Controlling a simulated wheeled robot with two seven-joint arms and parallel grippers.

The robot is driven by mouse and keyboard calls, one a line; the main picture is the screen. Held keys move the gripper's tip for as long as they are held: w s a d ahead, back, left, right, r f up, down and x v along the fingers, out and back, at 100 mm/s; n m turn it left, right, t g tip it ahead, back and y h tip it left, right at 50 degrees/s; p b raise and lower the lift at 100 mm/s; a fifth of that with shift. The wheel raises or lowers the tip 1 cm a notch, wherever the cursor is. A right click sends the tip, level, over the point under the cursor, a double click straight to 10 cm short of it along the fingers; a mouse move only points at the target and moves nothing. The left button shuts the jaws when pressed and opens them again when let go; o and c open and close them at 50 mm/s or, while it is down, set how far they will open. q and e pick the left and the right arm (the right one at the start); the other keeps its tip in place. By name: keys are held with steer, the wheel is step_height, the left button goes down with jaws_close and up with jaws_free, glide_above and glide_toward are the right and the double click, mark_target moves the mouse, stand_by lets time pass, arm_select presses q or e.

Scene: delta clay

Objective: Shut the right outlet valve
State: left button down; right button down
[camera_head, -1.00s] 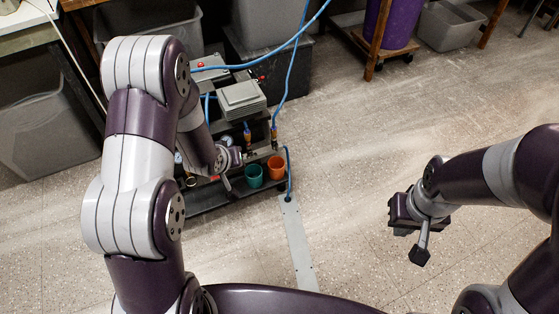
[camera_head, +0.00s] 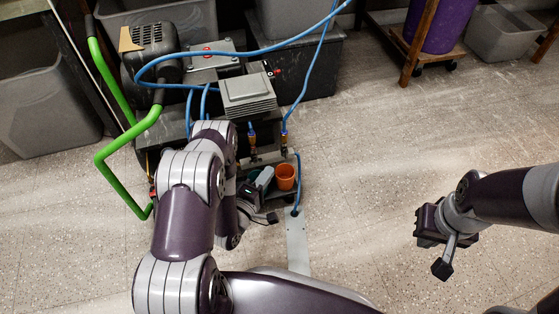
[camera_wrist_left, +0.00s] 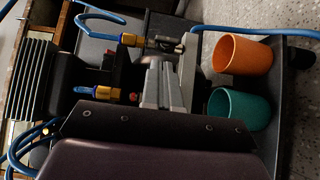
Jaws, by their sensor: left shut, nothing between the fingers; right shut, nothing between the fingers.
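The right outlet valve (camera_head: 284,138) is a brass fitting with an orange-brown collar on the compressor's front, with a blue hose rising from it. In the left wrist view it is the upper fitting (camera_wrist_left: 132,40), with a grey metal part beside it. My left gripper (camera_head: 265,178) is shut and empty, below the outlets and beside the orange cup. Its grey fingers (camera_wrist_left: 165,84) show in the left wrist view, apart from the right fitting. The valve's handle position is unclear. My right gripper (camera_head: 427,228) is shut and empty over open floor at right.
A left outlet (camera_head: 252,138) stands beside the right one. An orange cup (camera_head: 285,178) and a teal cup (camera_wrist_left: 238,108) sit in the front tray. Blue hoses loop over the compressor (camera_head: 248,93); its green handle (camera_head: 112,160) stands at left.

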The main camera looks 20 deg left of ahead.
mark_target(286, 154)
arm_select(q)
steer(key=w+b, duration=0.1)
steer(key=w, duration=0.2)
steer(key=w+d+b, duration=0.1)
steer(key=w+b, duration=0.1)
steer(key=w, duration=0.1)
steer(key=shift+d, duration=0.15)
steer(key=shift+r, duration=0.1)
